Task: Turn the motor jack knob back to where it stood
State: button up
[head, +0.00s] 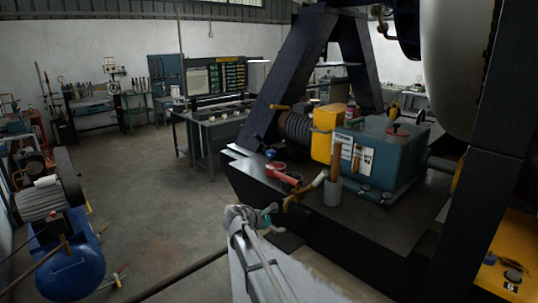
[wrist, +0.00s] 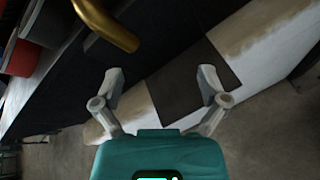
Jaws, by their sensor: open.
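My gripper (head: 262,216) is at the front edge of the dark machine base, low in the head view. In the wrist view its two grey fingers (wrist: 162,76) are spread wide with nothing between them. The ribbed dark motor (head: 294,128) sits on the base beside a yellow housing (head: 322,131). A small blue part (head: 258,142) shows near the motor's left end; I cannot tell whether it is the jack knob. A curved brass bar (wrist: 108,24) lies ahead of the left finger, apart from it.
A teal gearbox (head: 385,158) stands on the base (head: 345,222). Dark frame legs rise behind. Open floor (head: 150,220) lies left, before a blue compressor tank (head: 75,262).

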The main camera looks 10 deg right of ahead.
aim_at(270, 153)
jog(key=i, duration=0.9)
